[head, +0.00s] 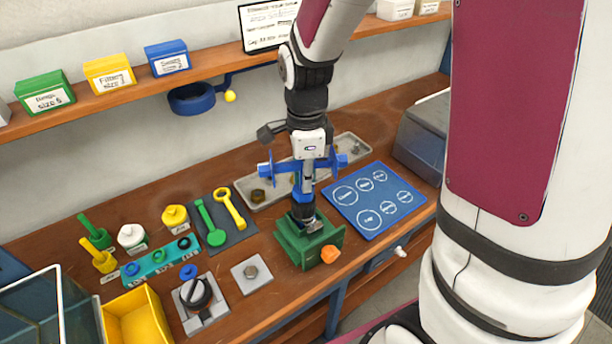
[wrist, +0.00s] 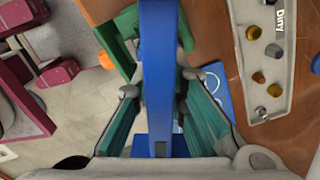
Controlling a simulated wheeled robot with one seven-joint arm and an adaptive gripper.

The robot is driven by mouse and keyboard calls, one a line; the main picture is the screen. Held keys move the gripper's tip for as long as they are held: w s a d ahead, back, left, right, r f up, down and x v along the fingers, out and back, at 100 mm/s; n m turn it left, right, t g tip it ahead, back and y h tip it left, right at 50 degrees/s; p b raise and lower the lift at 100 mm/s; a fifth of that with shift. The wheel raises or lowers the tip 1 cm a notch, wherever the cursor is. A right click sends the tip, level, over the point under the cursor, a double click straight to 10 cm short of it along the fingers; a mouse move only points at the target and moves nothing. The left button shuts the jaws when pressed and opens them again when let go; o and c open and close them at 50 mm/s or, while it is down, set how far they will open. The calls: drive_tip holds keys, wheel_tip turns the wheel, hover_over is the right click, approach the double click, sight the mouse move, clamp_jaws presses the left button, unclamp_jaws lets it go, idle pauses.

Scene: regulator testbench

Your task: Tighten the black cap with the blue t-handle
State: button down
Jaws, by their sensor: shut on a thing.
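The blue t-handle (head: 342,160) is held in my gripper (head: 306,178), its crossbar sticking out on both sides. In the wrist view the blue t-handle (wrist: 160,60) runs as a long bar between the two teal-padded fingers of my gripper (wrist: 160,92). Its lower end points down at the green vise (head: 293,245), which also shows in the wrist view (wrist: 122,40). I cannot tell whether the tool's tip touches the part in the vise. A black knob-like part (head: 197,292) sits on a grey plate at the front left.
A blue mat with white circles (head: 400,217) lies right of the vise. A grey tray (head: 350,140) with small parts is behind it; green and yellow wrenches (head: 230,208) lie left. A yellow bin (head: 135,315) stands front left. A shelf (head: 110,103) runs behind.

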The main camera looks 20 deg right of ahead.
drive_tip(key=shift+s+m+p, duration=0.15)
drive_tip(key=shift+m+p, duration=1.7)
drive_tip(key=shift+m, duration=0.85)
idle(0.8)
drive_tip(key=shift+a+m+p, duration=0.1)
drive_tip(key=shift+m+p, duration=1.5)
drive_tip(key=shift+m, duration=0.9)
idle(1.1)
drive_tip(key=shift+n, duration=0.3)
drive_tip(key=shift+r+p, duration=0.35)
drive_tip(key=shift+r, duration=0.2)
